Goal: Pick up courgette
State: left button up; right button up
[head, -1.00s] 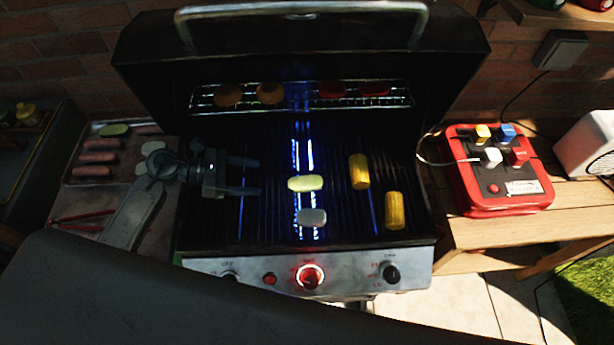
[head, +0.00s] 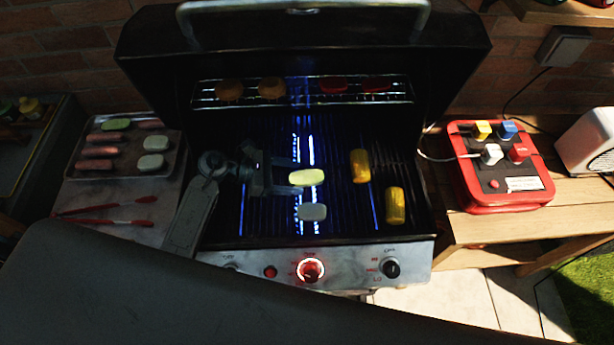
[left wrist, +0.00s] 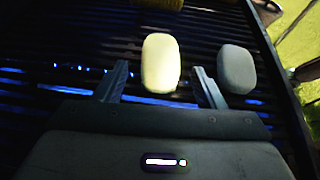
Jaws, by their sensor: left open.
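A pale yellow-green courgette piece (head: 308,177) lies on the dark grill grate, left of two yellow corn pieces. It also shows in the left wrist view (left wrist: 161,62). My left gripper (head: 292,176) is open and low over the grate, its fingers pointing right at the courgette. In the left wrist view its fingertips (left wrist: 160,72) stand either side of the courgette's near part, with gaps visible. A greyish-white piece (head: 312,212) lies just in front of the courgette; in the left wrist view it is just outside the right finger (left wrist: 237,69). My right gripper is not in view.
Corn pieces (head: 360,166) lie to the right on the grate. A warming rack (head: 330,96) with patties and red slices is behind. A tray (head: 168,172) of sausages and slices and red tongs (head: 105,221) are left. A red box (head: 500,196) is right.

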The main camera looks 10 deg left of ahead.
pick_arm(q)
jog(key=shift+d, duration=0.1)
jog(key=c, duration=1)
jog(key=shift+c, duration=0.2)
